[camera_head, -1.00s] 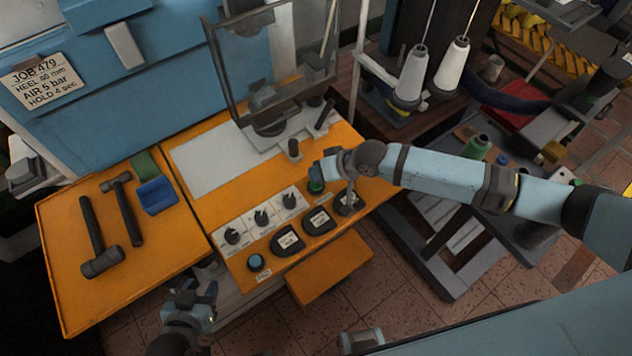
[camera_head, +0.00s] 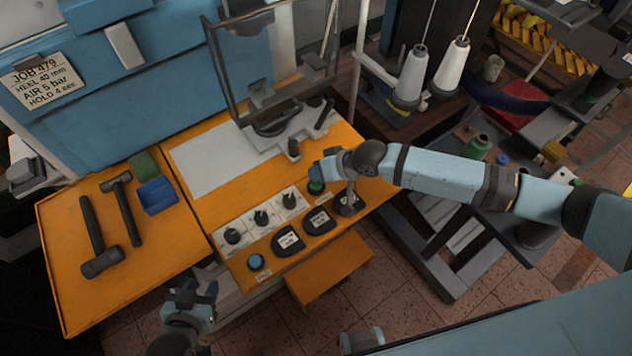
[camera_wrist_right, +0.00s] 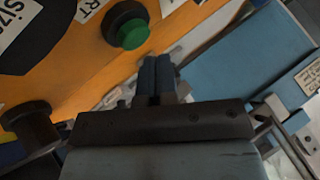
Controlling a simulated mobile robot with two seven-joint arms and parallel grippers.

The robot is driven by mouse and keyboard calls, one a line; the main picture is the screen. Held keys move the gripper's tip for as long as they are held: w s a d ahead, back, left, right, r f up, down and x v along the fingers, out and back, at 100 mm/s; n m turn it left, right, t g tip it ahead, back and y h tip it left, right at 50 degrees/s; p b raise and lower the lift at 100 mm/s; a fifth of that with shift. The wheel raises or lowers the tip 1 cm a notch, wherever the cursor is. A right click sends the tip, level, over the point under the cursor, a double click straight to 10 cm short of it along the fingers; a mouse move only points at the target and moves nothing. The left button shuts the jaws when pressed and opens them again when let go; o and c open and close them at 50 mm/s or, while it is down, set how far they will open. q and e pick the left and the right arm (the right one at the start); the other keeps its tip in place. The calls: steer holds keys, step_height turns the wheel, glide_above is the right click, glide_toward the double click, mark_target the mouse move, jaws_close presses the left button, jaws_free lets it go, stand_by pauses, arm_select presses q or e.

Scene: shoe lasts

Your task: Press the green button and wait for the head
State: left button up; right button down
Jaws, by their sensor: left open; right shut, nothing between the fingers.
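The green button (camera_head: 316,187) sits in a dark collar at the right end of the orange control panel. It shows clearly in the right wrist view (camera_wrist_right: 132,34), beside a partly cut-off label. My right gripper (camera_head: 318,171) is shut and empty, close over the button in the head view. In the right wrist view its fingertips (camera_wrist_right: 158,62) appear just beside the button; I cannot tell whether they touch it. The machine's dark head (camera_head: 270,115) is partly hidden behind the framed guard (camera_head: 275,65). My left gripper (camera_head: 190,297) is open and empty, low at the left.
White thread cones (camera_head: 412,72) stand behind my right arm.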

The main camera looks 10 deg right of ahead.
steer(key=shift+f, duration=0.15)
steer(key=shift+f, duration=0.25)
steer(key=shift+f, duration=0.5)
stand_by(1.1)
steer(key=shift+r, duration=0.15)
steer(key=shift+r+p, duration=0.8)
step_height(320, 180, up, 5)
steer(key=p, duration=0.4)
steer(key=shift+p, duration=0.4)
